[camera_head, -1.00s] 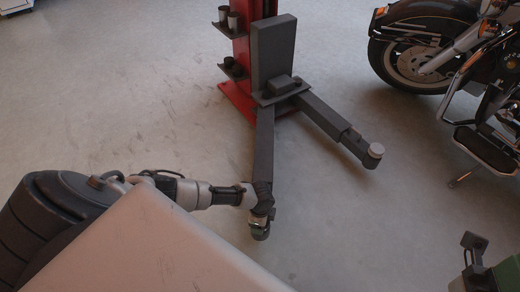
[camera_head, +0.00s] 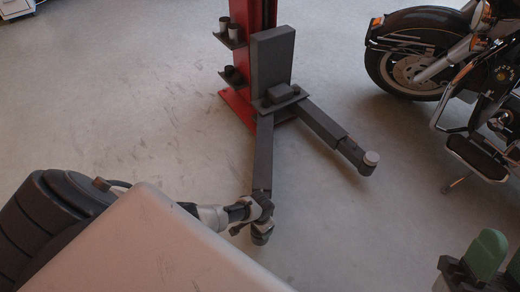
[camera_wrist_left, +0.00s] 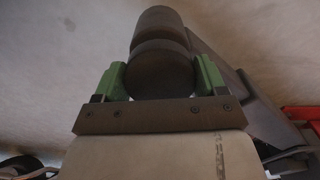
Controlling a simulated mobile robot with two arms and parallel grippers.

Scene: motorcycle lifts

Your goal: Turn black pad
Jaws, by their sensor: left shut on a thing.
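The black pad (camera_wrist_left: 162,72) is a dark round disc at the end of a lift arm (camera_head: 262,150). In the left wrist view it sits between the two green fingers of my left gripper (camera_wrist_left: 160,80), with one finger against each side.
The red lift column (camera_head: 240,60) has a grey box and side shelves with cups (camera_head: 229,27). A motorcycle (camera_head: 410,60) stands at right. The floor left of the column is clear.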

